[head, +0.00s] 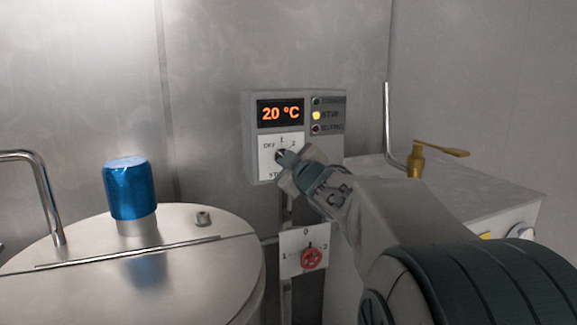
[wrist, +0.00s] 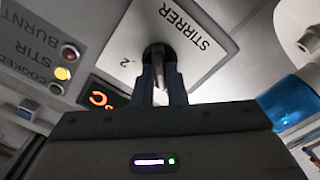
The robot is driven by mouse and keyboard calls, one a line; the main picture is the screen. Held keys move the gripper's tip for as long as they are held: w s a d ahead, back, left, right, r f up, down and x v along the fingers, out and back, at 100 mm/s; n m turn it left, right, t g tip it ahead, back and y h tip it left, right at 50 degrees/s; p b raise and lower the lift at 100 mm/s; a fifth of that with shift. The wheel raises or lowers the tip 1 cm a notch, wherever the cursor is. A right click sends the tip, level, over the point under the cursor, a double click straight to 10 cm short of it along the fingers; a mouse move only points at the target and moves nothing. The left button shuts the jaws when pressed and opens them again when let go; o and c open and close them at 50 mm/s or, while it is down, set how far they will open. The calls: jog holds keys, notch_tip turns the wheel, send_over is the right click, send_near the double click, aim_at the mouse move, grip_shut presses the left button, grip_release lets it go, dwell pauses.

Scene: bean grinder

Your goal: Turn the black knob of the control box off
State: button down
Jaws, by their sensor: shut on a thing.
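The control box (head: 250,135) is on the metal wall, with an orange 20 °C display (head: 280,113) and a lit yellow lamp (head: 317,115). Its black knob (wrist: 157,50) sits on a white plate (wrist: 190,28) marked OFF, 1, 2 and STIRRER. My gripper (head: 287,160) reaches the plate from the lower right. In the wrist view my gripper (wrist: 165,78) has its two fingers closed around the knob, hiding most of it. I cannot tell which mark the knob points to.
Below the box is a white plate with a red knob (head: 312,258). A metal drum lid (head: 90,245) with a blue cap (head: 130,190) stands at left. A counter with a brass tap (head: 425,160) and upright pipe (head: 386,120) is at right.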

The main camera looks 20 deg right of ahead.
jog(key=shift+n, duration=0.3)
jog(key=c, duration=1.5)
grip_release()
jog(key=shift+o, duration=0.2)
jog(key=s+p, duration=0.1)
jog(key=s, duration=1.3)
jog(key=shift+w, duration=0.1)
